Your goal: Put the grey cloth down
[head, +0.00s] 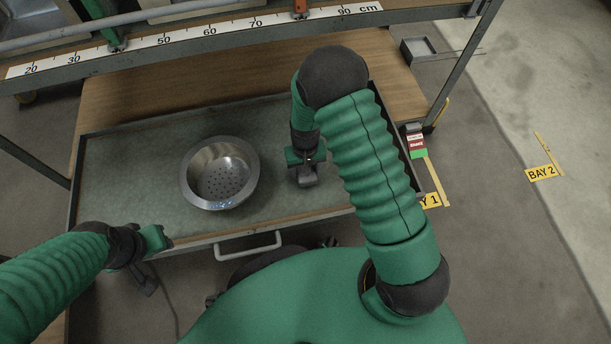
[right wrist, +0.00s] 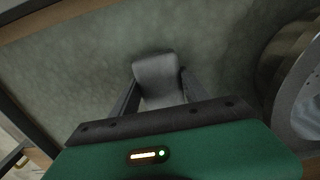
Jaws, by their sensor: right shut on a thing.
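The grey cloth (right wrist: 158,78) is a small grey piece between the two dark fingers of my right gripper (right wrist: 160,92) in the right wrist view. My right gripper is shut on it. In the head view, my right gripper (head: 307,178) points down over the right part of the grey-green tray (head: 120,170), to the right of the metal bowl. I cannot tell whether the cloth touches the tray floor. My left gripper (head: 148,262) is off the tray's front left edge, away from the cloth; its finger opening cannot be made out.
A metal bowl with a perforated bottom (head: 222,175) stands on the tray left of my right gripper; its rim shows in the right wrist view (right wrist: 300,100). A dark raised edge borders the tray, with a pale handle (head: 248,248) in front. A ruler rail (head: 200,33) runs behind. The tray's left part is clear.

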